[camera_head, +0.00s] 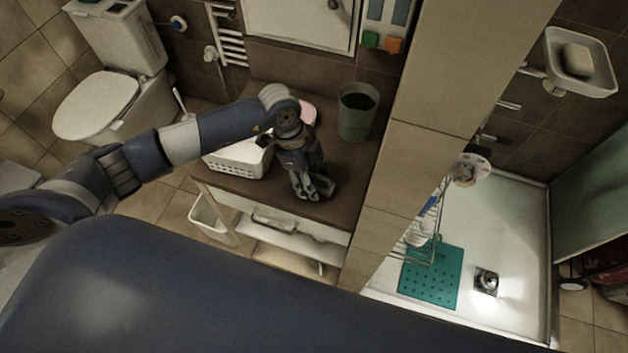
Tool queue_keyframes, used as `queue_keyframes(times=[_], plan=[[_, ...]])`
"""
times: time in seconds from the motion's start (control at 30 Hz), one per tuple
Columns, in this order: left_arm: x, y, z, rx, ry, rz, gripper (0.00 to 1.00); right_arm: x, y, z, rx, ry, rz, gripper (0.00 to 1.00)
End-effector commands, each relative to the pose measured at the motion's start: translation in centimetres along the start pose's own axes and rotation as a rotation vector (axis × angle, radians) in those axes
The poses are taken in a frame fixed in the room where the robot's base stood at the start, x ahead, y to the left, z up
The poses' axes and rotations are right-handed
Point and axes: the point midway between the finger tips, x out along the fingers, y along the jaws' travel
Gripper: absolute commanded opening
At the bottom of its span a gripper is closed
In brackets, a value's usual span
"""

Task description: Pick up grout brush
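I cannot make out a grout brush for sure in the head view. My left gripper (313,190) hangs over the brown countertop (345,208), pointing down near its front edge. Its fingertips are dark and small, and I see nothing clearly held between them. Whether they are apart or together is unclear. A white slotted basket (240,160) stands on the counter just left of the gripper, partly hidden by my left arm. A small dark shape at the basket's right side is too unclear to name. My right gripper is not in view.
A grey-green bin (357,112) stands on the counter, behind and right of the gripper. A pink item (308,113) lies partly hidden behind my wrist. A tiled wall (420,150) bounds the counter on the right. A shower tray with a teal mat (431,275) lies beyond.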

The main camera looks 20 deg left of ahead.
Motion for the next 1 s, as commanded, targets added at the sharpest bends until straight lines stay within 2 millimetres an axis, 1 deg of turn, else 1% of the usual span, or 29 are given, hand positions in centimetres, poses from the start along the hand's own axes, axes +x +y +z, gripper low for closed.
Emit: queue_keyframes(times=[0.03,0.07,0.1,0.17,0.2,0.5,0.63,0.77,0.87,0.9,1.0], plan=[[0.0,0.0,0.0,0.0,0.0,0.0,0.38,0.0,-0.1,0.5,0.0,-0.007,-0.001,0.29],[0.0,0.0,0.0,0.0,0.0,0.0,0.31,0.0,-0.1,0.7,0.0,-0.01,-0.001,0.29],[0.0,0.0,0.0,0.0,0.0,0.0,0.22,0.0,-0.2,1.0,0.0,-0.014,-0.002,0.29],[0.0,0.0,0.0,0.0,0.0,0.0,0.09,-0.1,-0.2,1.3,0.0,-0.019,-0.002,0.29],[0.0,0.0,0.0,0.0,0.0,0.0,0.04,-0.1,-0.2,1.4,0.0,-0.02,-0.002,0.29],[-0.1,0.0,0.0,0.0,0.001,0.0,0.04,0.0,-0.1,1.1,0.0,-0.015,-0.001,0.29],[-0.5,-0.1,-0.1,0.001,0.002,-0.002,0.04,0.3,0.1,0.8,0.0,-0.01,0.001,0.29],[-1.5,-0.1,-0.4,0.002,0.002,-0.003,0.04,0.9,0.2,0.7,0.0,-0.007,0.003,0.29],[-3.0,-0.1,-0.9,0.004,0.003,-0.005,0.04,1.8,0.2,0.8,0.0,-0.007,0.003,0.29],[-3.4,0.3,-0.7,0.001,0.0,-0.002,0.04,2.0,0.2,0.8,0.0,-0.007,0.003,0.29],[-3.6,2.2,0.4,0.001,-0.002,0.001,0.04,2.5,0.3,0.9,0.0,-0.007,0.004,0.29]])
